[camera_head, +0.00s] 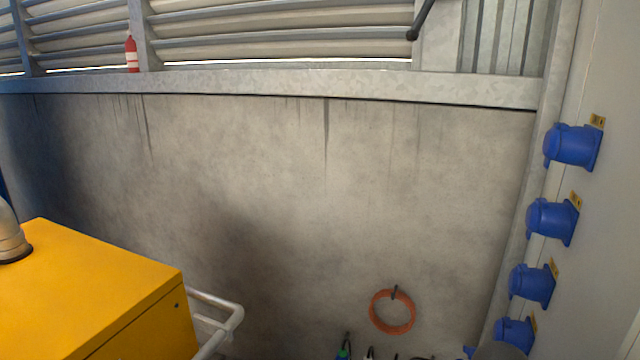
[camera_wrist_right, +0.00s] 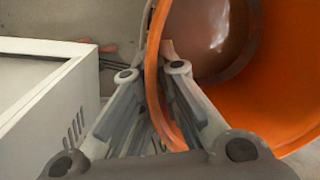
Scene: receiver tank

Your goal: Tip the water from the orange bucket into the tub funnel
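The orange bucket (camera_wrist_right: 284,85) fills the right of the right wrist view, seen into its open mouth. A brownish, shiny patch inside looks like water, but its level is hard to judge. My right gripper (camera_wrist_right: 153,72) has the bucket's near wall and rim between its fingers, one finger inside and one outside, and looks shut on it. The bucket is not in the head view. The tub funnel cannot be made out in either view. My left gripper is not in view.
A pale vented cabinet (camera_wrist_right: 40,95) stands left of the right gripper. In the head view, a yellow cabinet (camera_head: 90,290) with a white rail (camera_head: 225,318) is at lower left. An orange coil (camera_head: 393,331) hangs on the concrete wall. Blue sockets (camera_head: 552,221) line the right side.

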